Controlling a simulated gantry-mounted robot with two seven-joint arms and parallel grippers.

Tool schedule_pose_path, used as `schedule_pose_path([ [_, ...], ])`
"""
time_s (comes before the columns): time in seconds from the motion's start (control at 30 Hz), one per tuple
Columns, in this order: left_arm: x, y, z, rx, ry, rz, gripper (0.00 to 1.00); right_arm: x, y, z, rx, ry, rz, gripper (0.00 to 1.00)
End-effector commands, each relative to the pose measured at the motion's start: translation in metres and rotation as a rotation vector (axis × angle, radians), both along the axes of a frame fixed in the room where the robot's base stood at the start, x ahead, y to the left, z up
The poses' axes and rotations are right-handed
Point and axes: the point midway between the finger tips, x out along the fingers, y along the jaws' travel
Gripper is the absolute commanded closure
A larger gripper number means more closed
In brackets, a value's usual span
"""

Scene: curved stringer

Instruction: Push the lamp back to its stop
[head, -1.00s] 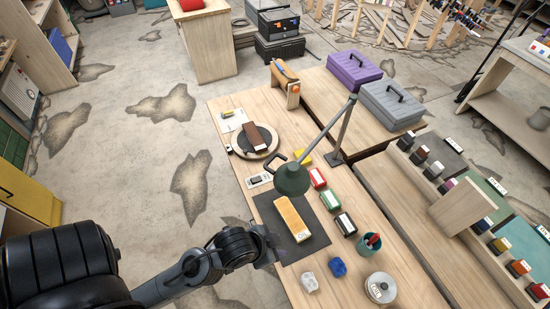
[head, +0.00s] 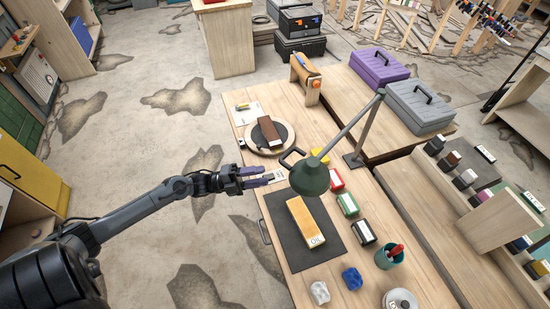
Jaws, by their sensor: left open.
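The lamp has a dark green shade (head: 310,177) hanging over the far end of the dark mat. Its grey jointed arm (head: 352,128) runs up to the right and down to a base (head: 354,160) on the bench. My left gripper (head: 263,176) comes in from the left at the bench's left edge, open and empty. Its purple-tipped fingers point right toward the shade, with a visible gap between them. What stop the lamp has cannot be made out. My right gripper is not in view.
A yellow block (head: 306,222) lies on the dark mat (head: 279,228). Small red, green and black boxes stand right of the shade. A round board (head: 251,139) with a brown block lies beyond. Purple (head: 378,68) and grey (head: 420,105) toolboxes stand at the back right.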

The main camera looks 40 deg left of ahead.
Motion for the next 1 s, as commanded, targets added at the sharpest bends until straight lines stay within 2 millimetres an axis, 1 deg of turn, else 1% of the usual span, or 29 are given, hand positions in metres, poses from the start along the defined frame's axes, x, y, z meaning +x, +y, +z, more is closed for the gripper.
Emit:
schedule_pose_path([
  [0.03, 0.011, 0.021, -0.007, 0.050, -0.004, 0.009, 0.59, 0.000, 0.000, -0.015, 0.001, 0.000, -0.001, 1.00],
  [0.1, 0.023, 0.039, 0.000, 0.095, -0.021, 0.016, 0.59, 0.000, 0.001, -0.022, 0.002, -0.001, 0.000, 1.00],
  [0.2, 0.033, 0.047, 0.013, 0.131, -0.052, 0.010, 0.59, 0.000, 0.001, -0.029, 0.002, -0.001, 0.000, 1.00],
  [0.27, 0.038, 0.047, 0.018, 0.139, -0.060, 0.008, 0.59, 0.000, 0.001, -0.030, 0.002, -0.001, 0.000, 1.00],
  [0.47, 0.052, 0.035, 0.025, 0.134, -0.068, 0.010, 0.59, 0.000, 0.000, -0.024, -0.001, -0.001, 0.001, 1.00],
  [0.8, 0.092, -0.001, 0.033, 0.133, -0.068, 0.011, 0.59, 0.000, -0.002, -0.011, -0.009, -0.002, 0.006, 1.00],
  [1.0, 0.109, -0.017, 0.035, 0.133, -0.066, 0.010, 0.59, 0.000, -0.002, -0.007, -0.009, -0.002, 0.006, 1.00],
])
